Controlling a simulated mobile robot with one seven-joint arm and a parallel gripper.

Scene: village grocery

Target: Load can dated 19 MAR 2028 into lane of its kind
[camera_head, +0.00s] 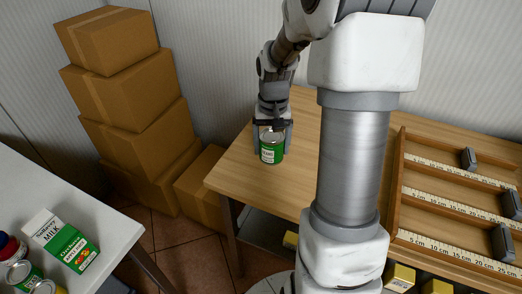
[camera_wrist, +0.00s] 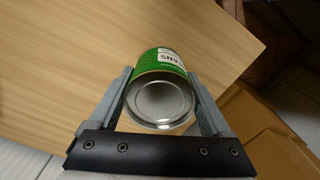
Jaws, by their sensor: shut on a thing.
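A green can (camera_head: 271,148) with a white label stands upright at the left end of the wooden table. My gripper (camera_head: 272,137) is shut on it, a finger on each side. In the wrist view the can (camera_wrist: 163,95) sits between the fingers of my gripper (camera_wrist: 168,100), its bare metal end towards the camera. Part of its label lettering shows; no date is readable. I cannot tell whether the can touches the table. The wooden lane rack (camera_head: 397,190) stands on the table at the right, with ruler-marked lanes and dark grey blocks (camera_head: 468,158) in them.
Stacked cardboard boxes (camera_head: 135,100) stand at the left behind the table. A white table (camera_head: 120,226) at the lower left holds a milk carton (camera_head: 64,240) and several cans and jars, partly cut off. My arm crosses the middle of the head view and hides part of the wooden table (camera_head: 292,187).

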